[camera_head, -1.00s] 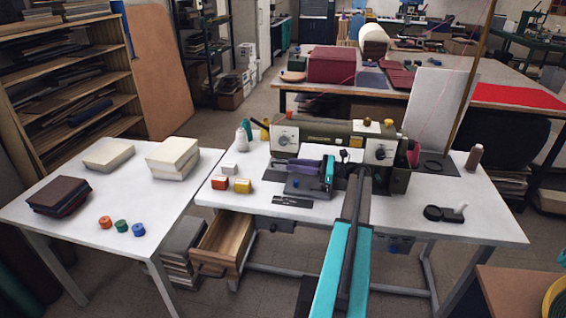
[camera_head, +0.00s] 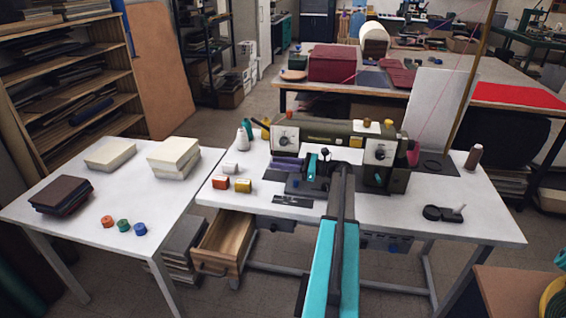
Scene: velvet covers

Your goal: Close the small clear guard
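An olive-green sewing machine (camera_head: 335,132) stands on the white work table. Its pale square end plate (camera_head: 379,151) faces me at the right end. I cannot make out the small clear guard; it is too small or hidden behind my arm and gripper. My arm reaches up the middle of the picture to the machine. My gripper (camera_head: 311,168), dark with cyan parts, is over the machine's bed, left of the end plate. Its fingertips are too small and partly covered to show whether they are apart or touching something.
Yellow and red blocks (camera_head: 243,185), a dark flat tool (camera_head: 293,201) and purple cloth (camera_head: 286,163) lie left of the gripper. A black object (camera_head: 440,213) and a brown spool (camera_head: 473,158) are at the right. An open wooden drawer (camera_head: 222,243) hangs below.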

